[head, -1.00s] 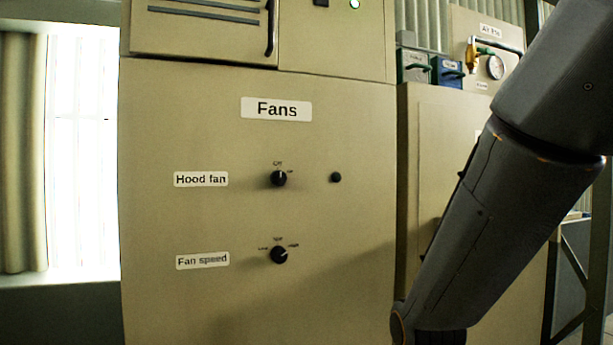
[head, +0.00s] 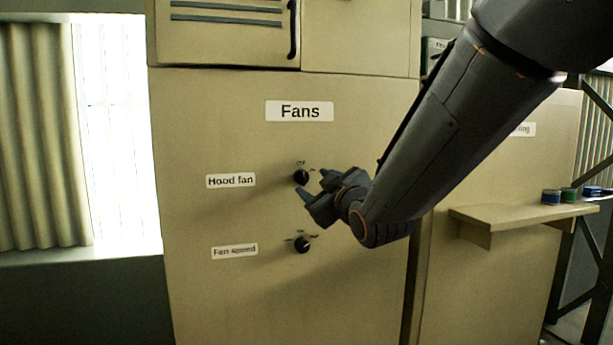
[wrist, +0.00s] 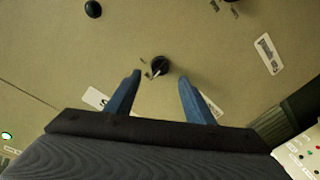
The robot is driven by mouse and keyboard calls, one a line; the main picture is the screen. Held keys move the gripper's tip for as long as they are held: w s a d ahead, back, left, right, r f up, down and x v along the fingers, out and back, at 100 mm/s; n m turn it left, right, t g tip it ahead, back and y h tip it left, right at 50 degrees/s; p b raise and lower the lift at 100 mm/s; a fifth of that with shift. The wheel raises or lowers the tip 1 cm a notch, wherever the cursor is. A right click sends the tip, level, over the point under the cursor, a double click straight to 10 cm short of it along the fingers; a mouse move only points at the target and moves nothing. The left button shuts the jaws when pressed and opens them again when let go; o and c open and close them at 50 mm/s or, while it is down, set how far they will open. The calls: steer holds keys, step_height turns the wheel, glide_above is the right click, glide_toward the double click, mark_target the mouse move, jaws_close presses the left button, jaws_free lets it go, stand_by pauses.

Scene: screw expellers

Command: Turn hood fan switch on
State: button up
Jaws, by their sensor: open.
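The hood fan switch is a round black knob (head: 301,177) on the beige panel, right of the "Hood fan" label (head: 231,181). In the wrist view the knob (wrist: 160,66) lies ahead, between the two blue fingers. Its white pointer line is turned toward the lower left there, near one of two small marks; the mark text is too small to read. My gripper (head: 311,182) is open and empty, its fingertips close to the knob in the head view. In the wrist view the fingers (wrist: 160,80) show a gap on both sides of the knob; contact cannot be told.
The fan speed knob (head: 302,244) sits below, beside its "Fan speed" label (head: 235,251). A round black part (wrist: 93,8) shows at the wrist view's top left. A shelf (head: 520,214) juts out at right. The panel's lower part is clear.

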mark_target(304, 180)
steer(key=shift+p+x, duration=1.1)
steer(key=shift+x, duration=2)
steer(key=c, duration=1)
steer(key=shift+f, duration=0.1)
steer(key=shift+c, duration=0.2)
steer(key=shift+m+b, duration=0.4)
steer(key=shift+b, duration=0.05)
steer(key=shift+f+m+b, duration=0.15)
steer(key=shift+m+b, duration=0.85)
steer(key=shift+b, duration=0.05)
steer(key=m+b, duration=0.3)
steer(key=shift+m+t, duration=0.3)
steer(key=m+b, duration=0.4)
steer(key=m, duration=0.2)
steer(key=shift+b, duration=0.3)
